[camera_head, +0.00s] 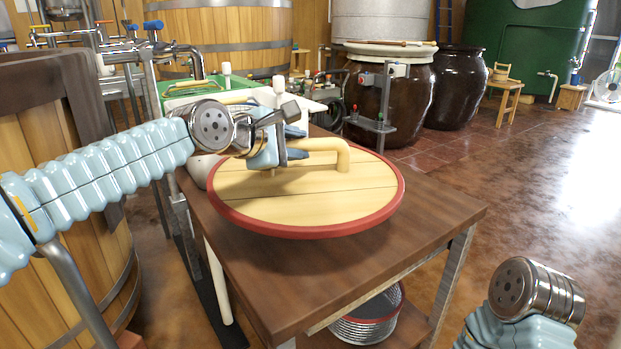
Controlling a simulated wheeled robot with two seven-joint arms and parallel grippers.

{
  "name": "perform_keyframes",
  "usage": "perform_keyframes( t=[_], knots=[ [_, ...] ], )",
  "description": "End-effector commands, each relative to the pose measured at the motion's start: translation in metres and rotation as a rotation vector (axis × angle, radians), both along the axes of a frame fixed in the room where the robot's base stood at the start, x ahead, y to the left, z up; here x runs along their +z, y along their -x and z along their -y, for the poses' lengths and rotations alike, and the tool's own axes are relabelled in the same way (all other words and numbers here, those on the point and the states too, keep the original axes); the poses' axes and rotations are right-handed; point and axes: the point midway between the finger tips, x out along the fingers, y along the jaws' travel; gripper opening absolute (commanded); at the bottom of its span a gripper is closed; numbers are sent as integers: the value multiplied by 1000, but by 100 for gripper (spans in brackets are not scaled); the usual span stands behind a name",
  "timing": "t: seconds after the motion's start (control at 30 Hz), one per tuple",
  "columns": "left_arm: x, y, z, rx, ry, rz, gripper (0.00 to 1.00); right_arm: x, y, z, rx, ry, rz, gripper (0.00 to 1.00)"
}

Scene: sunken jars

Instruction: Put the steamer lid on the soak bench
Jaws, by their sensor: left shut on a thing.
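The steamer lid (330,197) is a round pale wooden disc with a red rim and a wooden bar handle (335,150). It is over the dark brown wooden bench (430,212), near its far part. I cannot tell whether it touches the top. My left gripper (280,150) comes in from the left and is shut on the lid's handle at its left end. Its fingers partly hide that end. Of my right arm, only a part shows at the bottom right; its gripper is out of view.
A metal basket (368,322) stands on the bench's lower shelf. A large wooden vat (40,150) is close at the left. Dark brown jars (455,90) and a small wooden stool (505,95) stand farther back. The front of the bench top is clear, as is the floor at right.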

Motion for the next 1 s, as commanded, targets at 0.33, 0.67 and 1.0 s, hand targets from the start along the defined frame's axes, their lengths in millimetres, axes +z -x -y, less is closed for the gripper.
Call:
perform_keyframes(
  t=[0.33,0.67,1.0],
  knots=[
    [-40,-23,22,2,1,2,0,-10,0,0,-2,0,2,47],
    [-79,-28,27,1,2,1,0,-22,-1,0,-3,2,4,47],
    [-81,-28,27,0,-1,-2,53,-21,-1,0,-3,2,5,47]
  ],
)
